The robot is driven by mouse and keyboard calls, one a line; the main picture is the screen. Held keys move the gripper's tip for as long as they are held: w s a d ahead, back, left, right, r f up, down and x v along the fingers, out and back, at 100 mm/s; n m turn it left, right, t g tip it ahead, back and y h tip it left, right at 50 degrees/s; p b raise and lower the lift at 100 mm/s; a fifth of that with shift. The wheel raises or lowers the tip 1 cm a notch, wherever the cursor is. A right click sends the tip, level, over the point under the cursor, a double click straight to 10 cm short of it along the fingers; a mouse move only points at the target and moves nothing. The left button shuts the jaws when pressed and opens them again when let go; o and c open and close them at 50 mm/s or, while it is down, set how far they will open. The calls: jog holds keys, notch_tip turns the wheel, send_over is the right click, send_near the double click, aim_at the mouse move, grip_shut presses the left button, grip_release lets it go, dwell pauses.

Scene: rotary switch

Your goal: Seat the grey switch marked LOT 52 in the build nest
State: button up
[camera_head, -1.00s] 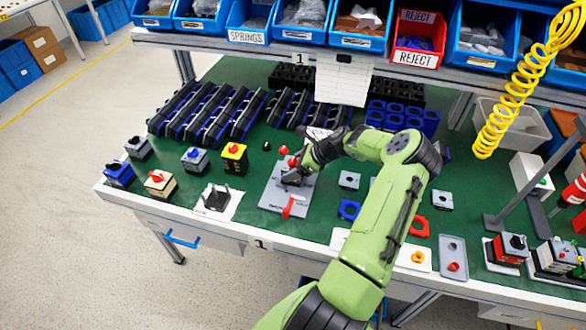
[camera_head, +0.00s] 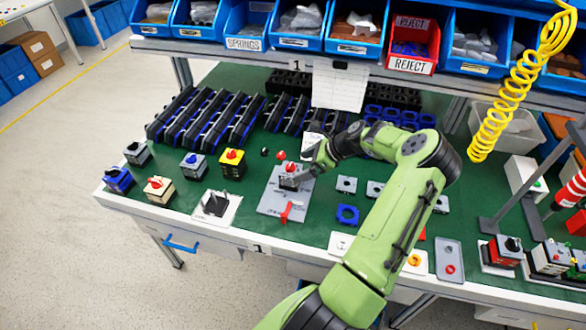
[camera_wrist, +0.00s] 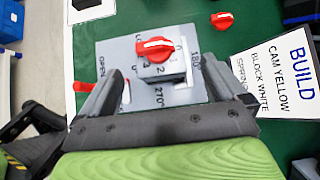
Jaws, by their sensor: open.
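A grey switch with a red knob (camera_head: 289,182) stands upright at the build nest, on the grey plate (camera_head: 270,201). The switch also shows in the wrist view (camera_wrist: 165,70), with angle marks on the plate (camera_wrist: 122,52) around it. Its lot mark cannot be read, and I cannot tell whether it is fully down. A red lever (camera_head: 287,212) is on the front part of the plate. My gripper (camera_wrist: 163,82) is open; its fingers are on either side of the near end of the switch, with visible gaps. In the head view my gripper (camera_head: 308,168) is just right of and behind the switch.
Other switches stand to the left, including a yellow one (camera_head: 232,161) and a blue-grey one (camera_head: 194,164). A black part on a white card (camera_head: 216,204) is left of the plate. A build card (camera_wrist: 275,78) lies beside the plate. Loose red knobs (camera_wrist: 222,19) lie behind.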

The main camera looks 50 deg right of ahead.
jog(key=v, duration=0.6)
jog(key=w+a+r+n+g+h, duration=0.1)
jog(key=a+r+n+g, duration=0.1)
jog(key=a+r+n, duration=0.4)
jog(key=w+a+r+n+g+h, duration=0.15)
jog(key=a+n, duration=0.25)
jog(key=a, duration=0.5)
jog(key=w+a+r+n+g, duration=0.1)
jog(key=a+r+n+g, duration=0.3)
jog(key=a, duration=0.3)
jog(key=s+a+r+n+t, duration=0.2)
jog(key=s+a+r+n, duration=0.2)
jog(key=s+a+n, duration=0.3)
jog(key=s+a+r+n+t+h, duration=0.1)
jog(key=s+a+r+n+t, duration=0.2)
jog(key=s+a+n, duration=0.5)
jog(key=shift+s+a+r+n+p, duration=0.3)
jog(key=shift+s+r+n, duration=0.25)
jog(key=shift+s+n, duration=0.4)
jog(key=shift+s+h, duration=0.1)
jog(key=shift+h, duration=0.15)
jog(key=shift+d+m, duration=0.15)
jog(key=shift+m, duration=0.1)
